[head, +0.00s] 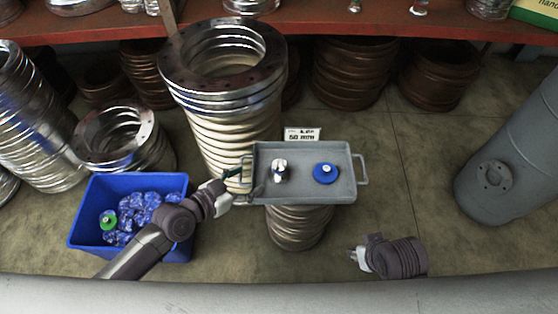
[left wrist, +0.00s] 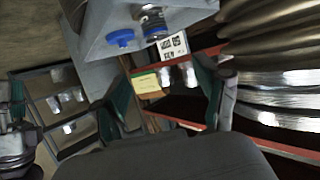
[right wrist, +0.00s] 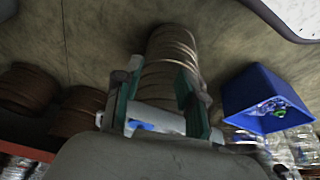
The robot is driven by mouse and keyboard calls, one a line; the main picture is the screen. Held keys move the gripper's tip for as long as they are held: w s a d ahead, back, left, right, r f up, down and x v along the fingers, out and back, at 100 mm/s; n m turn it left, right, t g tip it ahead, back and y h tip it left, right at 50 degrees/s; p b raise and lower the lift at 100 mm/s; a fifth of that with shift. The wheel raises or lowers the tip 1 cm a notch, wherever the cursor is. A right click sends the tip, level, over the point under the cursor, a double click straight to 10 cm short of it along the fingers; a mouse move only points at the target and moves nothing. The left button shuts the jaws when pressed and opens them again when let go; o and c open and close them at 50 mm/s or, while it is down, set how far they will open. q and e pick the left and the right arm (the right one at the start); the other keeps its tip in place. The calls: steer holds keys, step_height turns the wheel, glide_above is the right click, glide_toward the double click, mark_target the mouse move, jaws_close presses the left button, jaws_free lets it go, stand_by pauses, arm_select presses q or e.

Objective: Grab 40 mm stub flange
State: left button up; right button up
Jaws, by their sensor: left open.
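A grey tray (head: 303,193) stands on a ribbed metal stack. On it are a small shiny metal piece (head: 279,170) with a dark top and a round blue piece (head: 326,173) with a pale knob. I cannot tell which is the 40 mm stub flange. My left gripper (head: 240,186) is open at the tray's left edge, left of the metal piece. The left wrist view shows the metal piece (left wrist: 152,22) and the blue piece (left wrist: 121,38) beyond my empty, spread fingers. My right gripper (head: 356,256) is open, below and right of the tray.
A label (head: 302,134) reading "50 mm" stands behind the tray. A blue bin (head: 82,232) with clear-blue pieces and a green one stands at the left. Tall metal bellows (head: 222,95) rise behind my left gripper. A grey cylinder (head: 515,160) stands at the right.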

mark_target(278, 166)
arm_select(q)
steer(key=shift+w+d+f+g, duration=0.15)
steer(key=shift+d+f, duration=0.05)
steer(key=shift+f, duration=0.2)
steer(key=shift+w+d+f+g, duration=0.1)
steer(key=shift+d+f+g, duration=0.1)
steer(key=shift+f, duration=0.2)
steer(key=b+x, duration=0.1)
steer(key=x, duration=0.6)
steer(key=shift+r+b, duration=0.15)
steer(key=shift+b, duration=0.25)
steer(key=shift+b+x, duration=0.75)
steer(key=shift+x, duration=2)
steer(key=shift+a, duration=0.25)
arm_select(e)
steer(key=r, duration=0.1)
steer(key=s+r, duration=0.2)
steer(key=shift+s+d, duration=0.25)
arm_select(q)
jaws_close()
